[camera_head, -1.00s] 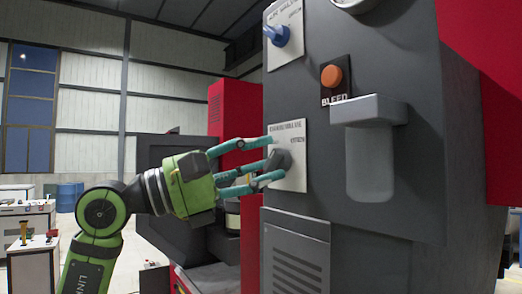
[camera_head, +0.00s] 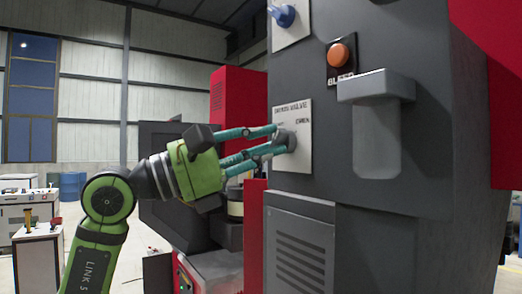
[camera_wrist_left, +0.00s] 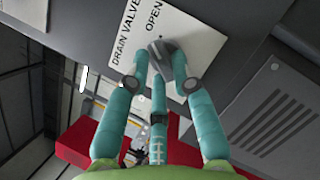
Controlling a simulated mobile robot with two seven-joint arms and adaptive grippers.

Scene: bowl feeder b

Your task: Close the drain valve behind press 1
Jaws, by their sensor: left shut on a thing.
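The drain valve's dark grey knob (camera_head: 287,141) sits on a white plate (camera_head: 292,162) marked "DRAIN VALVE" and "OPEN", on the side of the dark grey press (camera_head: 430,150). My left gripper (camera_head: 278,141) has its teal fingers closed around the knob. In the left wrist view the knob (camera_wrist_left: 166,57) is between the fingertips, and the plate (camera_wrist_left: 190,30) shows the word "OPEN" beside it. The fingers hide part of the knob and of the plate's lettering, so the knob's exact setting is hard to read. My right gripper is not in view.
Above on the same panel are a blue valve handle (camera_head: 284,14) and an orange bleed button (camera_head: 341,55). A grey box-like housing (camera_head: 376,130) juts out to the right. A vented panel (camera_head: 299,254) is below. A red cabinet (camera_head: 238,98) stands behind my arm.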

